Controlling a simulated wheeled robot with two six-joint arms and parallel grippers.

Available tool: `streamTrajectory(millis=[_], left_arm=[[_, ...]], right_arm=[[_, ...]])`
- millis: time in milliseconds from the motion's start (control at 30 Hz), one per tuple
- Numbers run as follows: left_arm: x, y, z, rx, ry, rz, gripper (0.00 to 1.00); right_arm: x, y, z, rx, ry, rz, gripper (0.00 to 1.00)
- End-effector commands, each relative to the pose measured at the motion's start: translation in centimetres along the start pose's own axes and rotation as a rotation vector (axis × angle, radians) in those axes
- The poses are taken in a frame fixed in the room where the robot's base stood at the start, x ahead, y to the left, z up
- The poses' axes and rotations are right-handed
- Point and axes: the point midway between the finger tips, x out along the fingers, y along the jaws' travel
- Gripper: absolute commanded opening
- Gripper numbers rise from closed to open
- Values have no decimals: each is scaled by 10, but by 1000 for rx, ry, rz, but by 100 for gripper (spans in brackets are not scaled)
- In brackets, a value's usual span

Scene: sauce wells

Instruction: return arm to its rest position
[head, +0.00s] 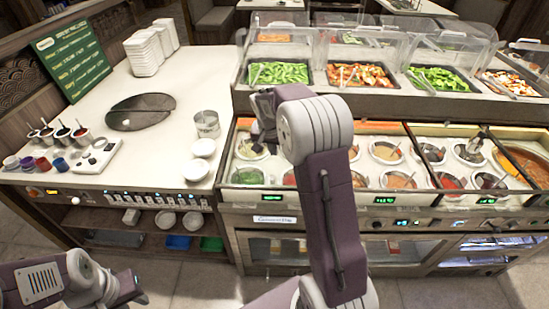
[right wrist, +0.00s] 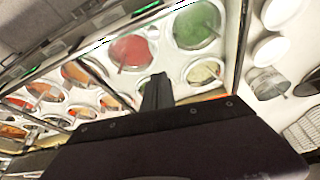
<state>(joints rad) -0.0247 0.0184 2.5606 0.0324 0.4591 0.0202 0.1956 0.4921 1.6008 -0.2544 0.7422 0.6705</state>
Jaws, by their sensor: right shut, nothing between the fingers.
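My right arm reaches up the middle of the head view, over the front of the sauce counter (head: 228,180). My right gripper (head: 262,125) is above the left end of the sauce wells, partly hidden by my own wrist. In the right wrist view its fingers (right wrist: 157,92) are together with nothing between them. Below them show a green sauce well (right wrist: 197,24), a red one (right wrist: 132,50) and a pale one (right wrist: 203,72). Part of my left arm shows at the lower left of the head view; its gripper fingers are not visible.
A metal pot (head: 207,124) and white bowls (head: 197,170) stand left of the wells. Clear sneeze guards (head: 350,50) cover salad trays behind. Open floor lies in front.

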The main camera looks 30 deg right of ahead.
Motion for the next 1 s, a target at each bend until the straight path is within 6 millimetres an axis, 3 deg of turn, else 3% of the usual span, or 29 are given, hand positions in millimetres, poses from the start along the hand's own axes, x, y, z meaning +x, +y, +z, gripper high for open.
streamTrajectory(millis=[167,500,600,667,767,900,1000], left_arm=[[1,0,0,0,0,0,31],[0,0,0,0,0,0,31],[0,0,0,0,0,0,31],[0,0,0,0,0,0,31],[0,0,0,0,0,0,31],[0,0,0,0,0,0,31],[0,0,0,0,0,0,31]], right_arm=[[-16,0,0,0,1,-1,0],[-18,-3,0,-6,2,-3,0],[-39,-18,0,-31,36,-35,0],[-52,-22,28,-63,12,-47,0],[-57,-19,91,-145,-62,-70,0],[-53,4,186,-330,-172,-107,0],[-46,29,244,-460,-243,-128,0]])
